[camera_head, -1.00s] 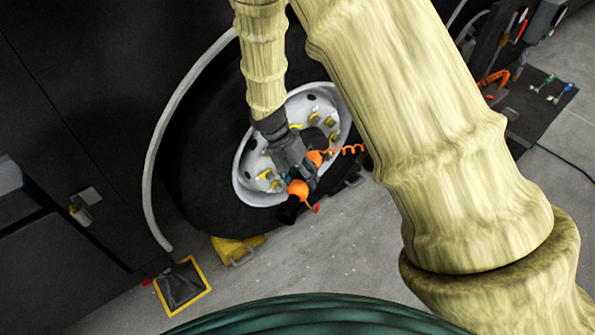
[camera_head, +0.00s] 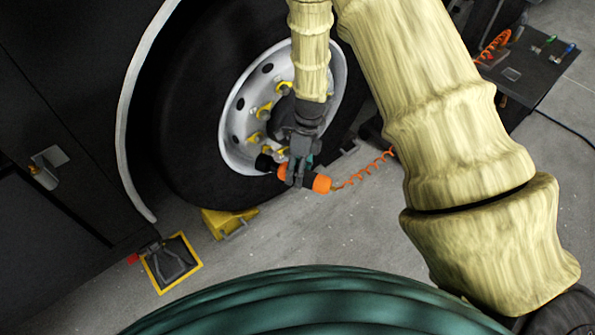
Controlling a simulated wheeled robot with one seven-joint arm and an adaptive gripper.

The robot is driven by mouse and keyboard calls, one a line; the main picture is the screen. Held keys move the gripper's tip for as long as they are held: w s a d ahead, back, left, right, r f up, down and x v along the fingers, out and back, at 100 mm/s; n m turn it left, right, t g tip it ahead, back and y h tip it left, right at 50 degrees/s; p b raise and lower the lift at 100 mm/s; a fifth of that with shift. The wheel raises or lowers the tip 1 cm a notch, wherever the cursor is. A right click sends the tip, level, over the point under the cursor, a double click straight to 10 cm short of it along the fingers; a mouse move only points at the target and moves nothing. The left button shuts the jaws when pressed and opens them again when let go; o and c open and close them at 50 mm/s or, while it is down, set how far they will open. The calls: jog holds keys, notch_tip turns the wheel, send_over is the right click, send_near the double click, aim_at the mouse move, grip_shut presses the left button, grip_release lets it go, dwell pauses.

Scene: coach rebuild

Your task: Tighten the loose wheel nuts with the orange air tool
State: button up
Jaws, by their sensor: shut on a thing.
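My gripper (camera_head: 298,172) is shut on the orange air tool (camera_head: 320,184), holding it in front of the lower part of the wheel. The tool's black nose (camera_head: 264,162) points left, and an orange coiled hose (camera_head: 365,172) runs from its right end. The wheel has a pale rim (camera_head: 229,140) in a black tyre (camera_head: 178,125). Several nuts with yellow markers show on the hub, such as one wheel nut (camera_head: 255,137). My gripper and arm hide the hub's right and lower parts. I cannot tell whether the nose touches a nut.
A yellow wheel chock (camera_head: 226,222) sits under the tyre. A yellow-edged square with a dark item (camera_head: 172,262) lies on the floor at lower left. Open floor lies below the wheel.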

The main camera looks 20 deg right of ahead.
jog(key=f+m, duration=0.1)
jog(key=f+m+b, duration=0.1)
jog(key=w+d+f+m+t+y, duration=0.1)
jog(key=shift+f+m+b, duration=0.3)
jog(key=shift+f+m, duration=0.05)
jog(key=shift+m, duration=0.05)
jog(key=w+a+m+b, duration=0.1)
jog(key=w+b, duration=0.1)
jog(key=w, duration=0.4)
jog(key=shift+a+f+t+b, duration=0.3)
jog(key=shift+f+t, duration=0.1)
jog(key=shift+f, duration=0.05)
jog(key=shift+w+a+p, duration=0.25)
jog(key=shift+w+p, duration=0.25)
jog(key=shift+w, duration=0.15)
jog(key=shift+w+a+p, duration=0.25)
jog(key=shift+w+p, duration=0.2)
jog(key=shift+w, duration=0.2)
jog(key=shift+w+a+p, duration=0.25)
jog(key=shift+w+p, duration=0.25)
jog(key=shift+w, duration=0.15)
dwell(2.3)
